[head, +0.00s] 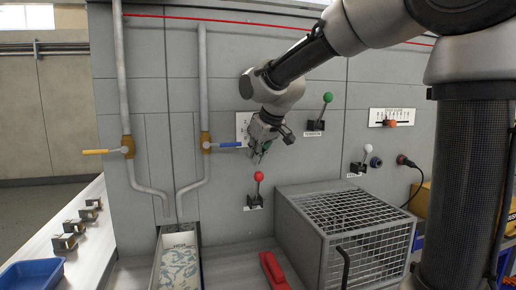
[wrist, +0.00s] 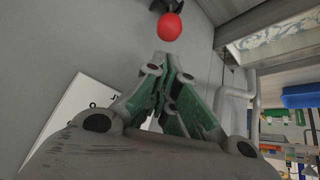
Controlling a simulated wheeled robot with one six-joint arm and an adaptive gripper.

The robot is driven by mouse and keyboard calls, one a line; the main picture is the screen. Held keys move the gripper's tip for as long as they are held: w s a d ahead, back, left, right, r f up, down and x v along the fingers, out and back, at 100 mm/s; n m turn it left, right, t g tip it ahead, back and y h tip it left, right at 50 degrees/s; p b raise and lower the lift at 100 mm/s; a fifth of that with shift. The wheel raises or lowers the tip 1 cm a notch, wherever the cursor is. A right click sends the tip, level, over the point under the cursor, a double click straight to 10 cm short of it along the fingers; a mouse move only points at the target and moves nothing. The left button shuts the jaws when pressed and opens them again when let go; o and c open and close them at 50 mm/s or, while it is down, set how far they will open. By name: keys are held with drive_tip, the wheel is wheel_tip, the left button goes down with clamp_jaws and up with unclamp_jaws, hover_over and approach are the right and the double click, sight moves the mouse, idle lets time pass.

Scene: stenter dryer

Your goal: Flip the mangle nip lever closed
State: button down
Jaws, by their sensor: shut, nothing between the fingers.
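Three knobbed levers stand on the grey machine wall in the head view: a red-knobbed lever (head: 257,187), a green-knobbed lever (head: 325,104) and a white-knobbed lever (head: 366,154). Their labels are too small to read surely, so I cannot tell which is the mangle nip lever. My gripper (head: 262,153) is shut and empty, pointing down above the red-knobbed lever, whose knob points up. In the wrist view the red knob (wrist: 170,27) is just beyond the closed fingertips (wrist: 166,62), apart from them.
A white panel (head: 242,121) is partly hidden behind my gripper. Pipes with a yellow-handled valve (head: 96,152) and a blue-handled valve (head: 230,145) run at left. A wire cage (head: 305,230) stands at lower right of the red lever. A red object (head: 273,270) lies before it.

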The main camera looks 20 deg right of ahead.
sight(258, 188)
drive_tip(key=shift+x, duration=2.3)
drive_tip(key=shift+s, duration=0.2)
